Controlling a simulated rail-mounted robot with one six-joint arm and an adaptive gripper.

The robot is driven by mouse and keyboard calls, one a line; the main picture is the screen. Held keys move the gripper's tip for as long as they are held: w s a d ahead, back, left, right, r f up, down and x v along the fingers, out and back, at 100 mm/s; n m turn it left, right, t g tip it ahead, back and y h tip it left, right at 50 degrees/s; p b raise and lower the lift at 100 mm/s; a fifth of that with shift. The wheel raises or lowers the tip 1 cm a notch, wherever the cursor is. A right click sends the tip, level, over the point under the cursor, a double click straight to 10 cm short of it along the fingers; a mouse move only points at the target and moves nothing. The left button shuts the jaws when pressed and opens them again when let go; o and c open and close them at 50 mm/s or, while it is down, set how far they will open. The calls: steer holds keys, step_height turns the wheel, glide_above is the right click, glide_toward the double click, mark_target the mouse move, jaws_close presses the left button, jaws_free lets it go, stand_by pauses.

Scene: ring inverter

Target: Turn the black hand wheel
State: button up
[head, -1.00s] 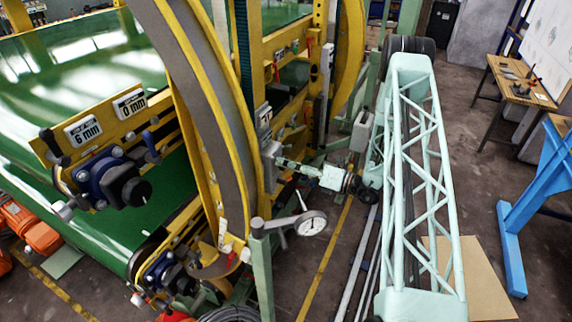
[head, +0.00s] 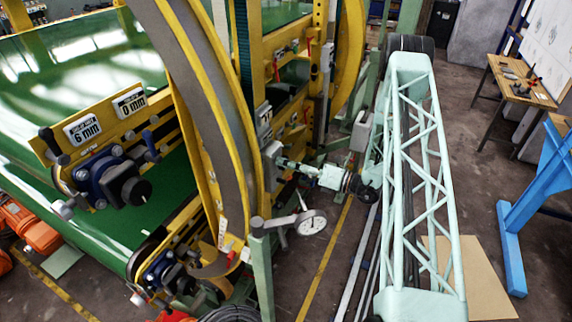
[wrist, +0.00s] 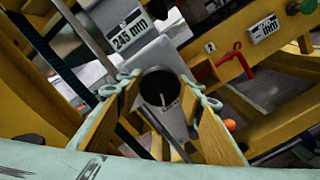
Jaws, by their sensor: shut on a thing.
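The black hand wheel (wrist: 160,88) shows in the wrist view as a dark round part with a small light pin, in front of a grey housing. The two yellow-padded fingers of my gripper (wrist: 163,112) stand on either side of it and are shut on it. In the head view my gripper (head: 284,162) reaches left from my pale green arm to the grey housing (head: 270,158) beside the big yellow ring. The wheel itself is hidden there by the gripper and housing.
A counter reading 245 mm (wrist: 129,32) is just above the wheel. A red handle (wrist: 238,60) is to the right in the wrist view. The curved yellow ring (head: 222,110) is close on the left.

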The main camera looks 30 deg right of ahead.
steer(key=shift+n+b, duration=0.3)
steer(key=n+b, duration=0.2)
steer(key=b, duration=0.1)
steer(key=shift+f+n, duration=0.15)
steer(key=shift+n, duration=0.25)
steer(key=n+b, duration=0.5)
steer(key=shift+b, duration=0.3)
steer(key=n+b, duration=0.5)
steer(key=b, duration=0.1)
steer(key=shift+a+n, duration=0.1)
steer(key=shift+n, duration=0.3)
steer(key=n+b, duration=0.2)
steer(key=shift+s+b, duration=0.1)
steer(key=shift+b, duration=0.3)
steer(key=shift+n+b, duration=0.3)
steer(key=shift+n, duration=0.1)
steer(key=o, duration=0.9)
